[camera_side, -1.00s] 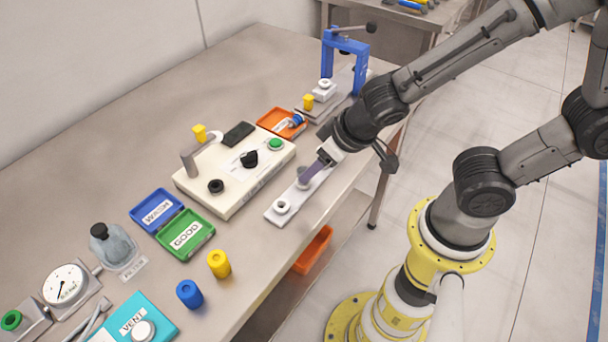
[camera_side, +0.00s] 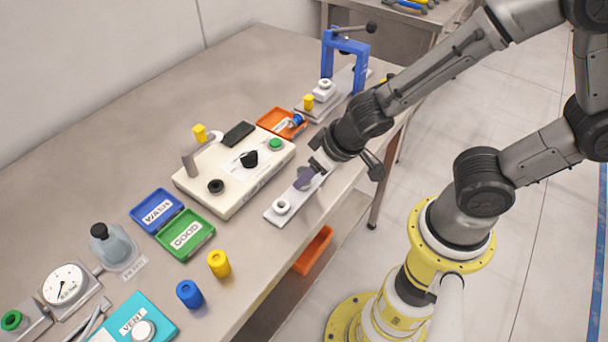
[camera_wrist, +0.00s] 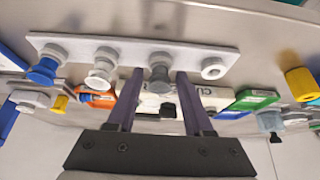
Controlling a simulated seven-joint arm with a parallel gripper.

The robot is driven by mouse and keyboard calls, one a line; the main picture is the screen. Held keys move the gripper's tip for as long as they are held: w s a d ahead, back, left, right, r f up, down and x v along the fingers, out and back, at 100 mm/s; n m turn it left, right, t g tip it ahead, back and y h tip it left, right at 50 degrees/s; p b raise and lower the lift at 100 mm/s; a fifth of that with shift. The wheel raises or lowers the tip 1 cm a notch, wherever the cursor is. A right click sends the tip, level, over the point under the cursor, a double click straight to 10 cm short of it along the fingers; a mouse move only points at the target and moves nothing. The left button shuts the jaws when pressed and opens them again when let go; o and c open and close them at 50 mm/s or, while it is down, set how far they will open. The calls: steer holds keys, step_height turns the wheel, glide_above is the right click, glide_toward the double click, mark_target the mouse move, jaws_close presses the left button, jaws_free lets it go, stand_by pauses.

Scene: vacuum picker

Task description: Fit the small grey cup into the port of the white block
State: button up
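The small grey cup (camera_wrist: 160,73) stands in a light grey strip plate (camera_wrist: 215,52), third from the left in the wrist view. My gripper (camera_wrist: 160,78) is open, with one purple finger on each side of this cup and a gap to each. In the side view my gripper (camera_side: 304,180) is low over the strip plate (camera_side: 271,215) and hides the cup. A small white block (camera_side: 324,90) with a ring-shaped top stands near the blue press. It appears at the left in the wrist view (camera_wrist: 30,98).
A cream box (camera_side: 225,190) with knobs lies left of the strip. The blue press (camera_side: 346,60) and orange tray (camera_side: 275,118) are behind.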

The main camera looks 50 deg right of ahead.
jaws_close()
steer(key=shift+r, duration=2.45)
